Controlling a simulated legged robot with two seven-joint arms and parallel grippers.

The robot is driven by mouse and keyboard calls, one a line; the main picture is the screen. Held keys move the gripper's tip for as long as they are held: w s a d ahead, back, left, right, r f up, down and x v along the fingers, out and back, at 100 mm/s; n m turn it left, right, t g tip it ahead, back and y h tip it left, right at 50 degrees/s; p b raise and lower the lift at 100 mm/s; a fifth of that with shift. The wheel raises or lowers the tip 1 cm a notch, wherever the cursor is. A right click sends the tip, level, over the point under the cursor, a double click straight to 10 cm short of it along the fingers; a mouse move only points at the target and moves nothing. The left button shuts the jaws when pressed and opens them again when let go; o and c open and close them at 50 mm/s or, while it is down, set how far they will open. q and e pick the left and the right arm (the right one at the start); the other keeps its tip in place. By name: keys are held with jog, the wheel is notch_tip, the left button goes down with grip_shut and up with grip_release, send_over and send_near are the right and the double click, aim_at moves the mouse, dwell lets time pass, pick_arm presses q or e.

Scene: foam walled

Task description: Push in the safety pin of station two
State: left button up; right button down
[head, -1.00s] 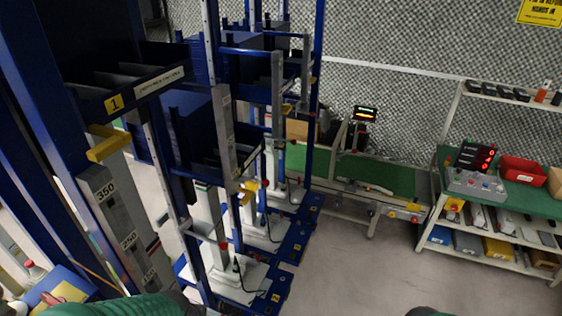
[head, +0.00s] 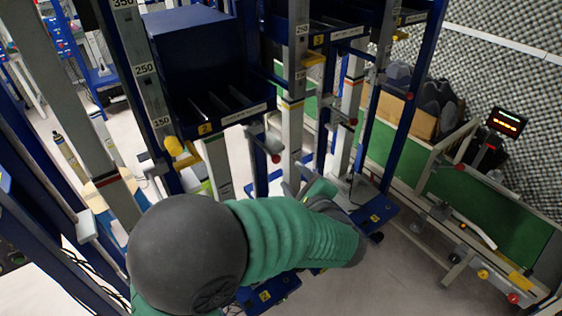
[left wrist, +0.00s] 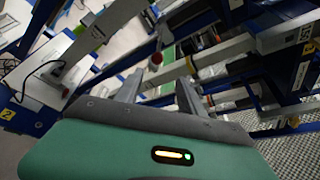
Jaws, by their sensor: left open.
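Station two has a blue bin (head: 233,110) with a yellow 2 label on a scaled grey column. A red-tipped pin (head: 276,158), which I take as the safety pin, sticks out from the blue upright beside that bin. In the left wrist view a red knob (left wrist: 157,58) shows just beyond the fingers; I cannot tell if it is the same one. My left gripper (head: 303,182) is open and empty, to the right of and below the pin in the head view. Its fingers also show in the left wrist view (left wrist: 157,92), apart from each other. My right gripper is out of view.
A yellow handle (head: 175,147) sits by the scaled column. Blue base plates (head: 372,215) stand on the floor. A green conveyor (head: 480,205) runs at the right. Uprights crowd the gripper.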

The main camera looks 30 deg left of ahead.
aim_at(280, 160)
pick_arm(q)
jog(key=x, duration=0.3)
jog(key=s+x, duration=0.1)
jog(key=x, duration=0.2)
jog(key=a+x, duration=0.1)
jog(key=x, duration=0.2)
jog(key=shift+s+a+f, duration=0.15)
jog(key=shift+s+a, duration=0.05)
jog(key=w+a, duration=0.1)
jog(key=w, duration=0.1)
jog(key=w+a+f, duration=0.1)
jog(key=shift+w+a+f, duration=0.15)
jog(key=shift+w, duration=0.2)
jog(key=shift+w+a, duration=0.1)
jog(key=shift+w, duration=0.2)
jog(key=shift+w+a+f, duration=0.1)
jog(key=shift+a+f, duration=0.15)
jog(key=shift+a, duration=0.75)
jog(key=shift+c, duration=2.3)
jog(key=shift+d, duration=0.45)
grip_shut()
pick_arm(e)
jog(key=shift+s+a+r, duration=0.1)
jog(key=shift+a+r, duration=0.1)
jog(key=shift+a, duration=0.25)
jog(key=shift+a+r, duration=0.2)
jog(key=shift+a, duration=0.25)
pick_arm(q)
jog(key=shift+a+f, duration=0.1)
jog(key=shift+f, duration=0.05)
